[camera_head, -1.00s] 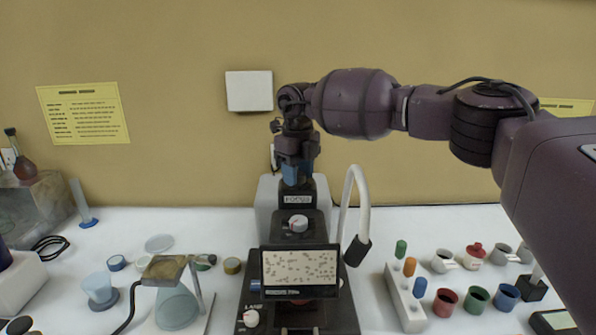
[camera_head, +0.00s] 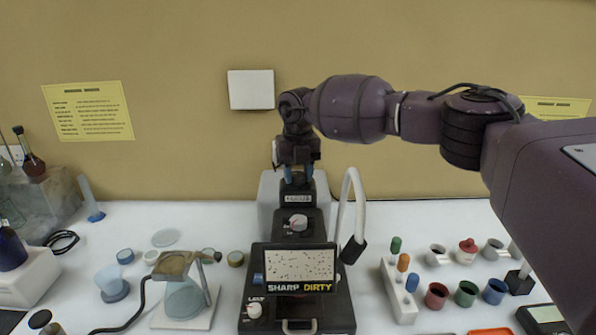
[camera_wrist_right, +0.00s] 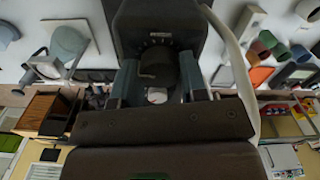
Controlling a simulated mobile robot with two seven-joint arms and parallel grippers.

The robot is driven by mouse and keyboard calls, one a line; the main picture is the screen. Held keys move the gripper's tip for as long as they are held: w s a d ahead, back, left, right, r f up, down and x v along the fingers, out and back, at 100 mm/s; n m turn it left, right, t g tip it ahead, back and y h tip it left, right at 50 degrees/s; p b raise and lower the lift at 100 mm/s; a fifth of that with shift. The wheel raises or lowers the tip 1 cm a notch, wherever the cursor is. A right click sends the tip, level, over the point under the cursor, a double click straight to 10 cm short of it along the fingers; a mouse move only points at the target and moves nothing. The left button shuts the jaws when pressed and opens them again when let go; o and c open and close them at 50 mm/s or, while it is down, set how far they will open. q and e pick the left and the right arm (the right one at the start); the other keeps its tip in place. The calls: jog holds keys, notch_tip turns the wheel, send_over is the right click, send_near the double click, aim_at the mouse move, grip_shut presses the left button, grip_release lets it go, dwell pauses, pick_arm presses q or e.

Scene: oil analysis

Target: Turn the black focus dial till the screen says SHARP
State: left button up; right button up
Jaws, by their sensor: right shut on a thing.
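The microscope (camera_head: 322,290) stands in the middle of the white bench. Its screen (camera_head: 300,265) shows small dark specks, with the words SHARP and DIRTY in the strip below. My right gripper (camera_head: 299,175) points down at the top of the microscope, behind the FOCUS label (camera_head: 298,198). In the right wrist view its two fingers stand either side of the black focus dial (camera_wrist_right: 157,62), and the gripper (camera_wrist_right: 160,85) is shut on it. In the head view the dial is hidden by the gripper and the microscope head. My left gripper is not in view.
A white curved lamp arm (camera_head: 350,210) rises close to the microscope's right side. A white rack (camera_head: 398,295) with coloured-top pieces and several small cups stand further right. A glass flask on a stand (camera_head: 185,300) is at the left. A lower dial (camera_head: 298,223) faces front.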

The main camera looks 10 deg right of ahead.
aim_at(298, 174)
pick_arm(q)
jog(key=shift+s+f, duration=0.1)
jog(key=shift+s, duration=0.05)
pick_arm(e)
jog(key=shift+r, duration=0.1)
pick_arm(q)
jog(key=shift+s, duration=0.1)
pick_arm(e)
jog(key=o, duration=0.9)
jog(key=shift+o, duration=0.2)
notch_tip(298, 174, up, 9)
jog(key=shift+r+b, duration=0.15)
jog(key=shift+b, duration=0.3)
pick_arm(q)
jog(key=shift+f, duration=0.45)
pick_arm(e)
jog(key=shift+r, duration=0.75)
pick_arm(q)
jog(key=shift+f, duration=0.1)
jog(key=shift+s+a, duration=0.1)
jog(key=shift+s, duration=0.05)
pick_arm(e)
jog(key=shift+s+f, duration=0.1)
